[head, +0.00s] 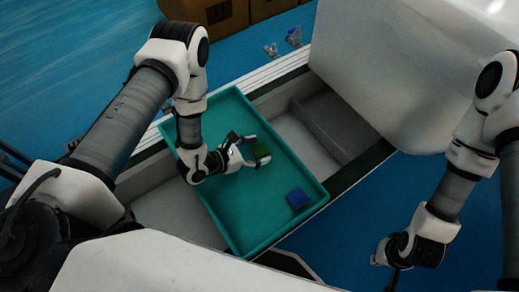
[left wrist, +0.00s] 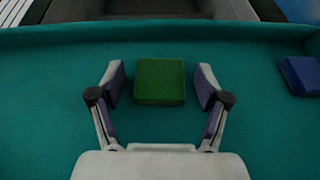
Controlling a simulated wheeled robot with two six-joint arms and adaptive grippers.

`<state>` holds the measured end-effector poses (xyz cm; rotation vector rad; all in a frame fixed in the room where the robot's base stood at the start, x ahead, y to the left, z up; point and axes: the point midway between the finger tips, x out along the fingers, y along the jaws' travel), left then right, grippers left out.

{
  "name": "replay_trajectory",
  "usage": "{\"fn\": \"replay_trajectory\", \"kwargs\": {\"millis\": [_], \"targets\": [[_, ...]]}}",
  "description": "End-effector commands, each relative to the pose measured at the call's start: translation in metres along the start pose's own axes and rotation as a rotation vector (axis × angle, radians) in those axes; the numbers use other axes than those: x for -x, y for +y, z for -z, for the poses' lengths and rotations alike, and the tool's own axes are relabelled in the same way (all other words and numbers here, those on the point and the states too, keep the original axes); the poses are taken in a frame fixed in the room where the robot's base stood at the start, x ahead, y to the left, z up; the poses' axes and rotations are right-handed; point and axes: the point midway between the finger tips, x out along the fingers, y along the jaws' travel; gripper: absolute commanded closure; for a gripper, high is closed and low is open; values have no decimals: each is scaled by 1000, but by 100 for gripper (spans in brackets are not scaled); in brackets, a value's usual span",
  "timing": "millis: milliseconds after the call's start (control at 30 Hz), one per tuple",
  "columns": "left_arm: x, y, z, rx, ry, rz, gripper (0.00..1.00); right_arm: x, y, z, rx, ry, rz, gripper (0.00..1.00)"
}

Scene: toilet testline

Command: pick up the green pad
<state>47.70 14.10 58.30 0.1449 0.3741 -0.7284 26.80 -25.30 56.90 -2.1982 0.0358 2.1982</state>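The green pad (head: 260,150) is a small square block lying in a teal tray (head: 248,244). It shows clearly in the left wrist view (left wrist: 160,81), between the fingers of my left gripper (left wrist: 160,86). The fingers are open, with a gap on both sides of the pad. In the head view my left gripper (head: 252,152) is low over the tray at the pad and partly hides it. My right gripper (head: 386,262) is at the lower right, away from the tray and over the blue floor; its fingers are too dark and small to read.
A blue block (head: 297,199) lies in the tray to the right of the pad, and it also shows in the left wrist view (left wrist: 301,75). A large white object (head: 400,70) stands at the back right. Cardboard boxes (head: 215,15) are at the top. The tray's raised rim surrounds the pad.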

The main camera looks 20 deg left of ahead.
Motion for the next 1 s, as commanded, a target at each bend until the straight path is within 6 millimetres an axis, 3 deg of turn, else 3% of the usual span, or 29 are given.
{"fn": "replay_trajectory", "kwargs": {"millis": [33,100,133,567,867,1000], "targets": [[0,0,0,0,0,0,43,0,0,0,0,0,0,100],[0,0,0,0,0,0,59,0,0,0,0,0,0,100],[0,0,0,0,0,0,61,0,0,0,0,0,0,100],[2,0,-3,0,0,0,62,0,0,0,0,0,0,100],[14,0,-35,0,-1,1,62,4,0,0,0,0,0,100],[31,-25,-27,4,5,3,62,3,0,0,0,0,0,100]]}}
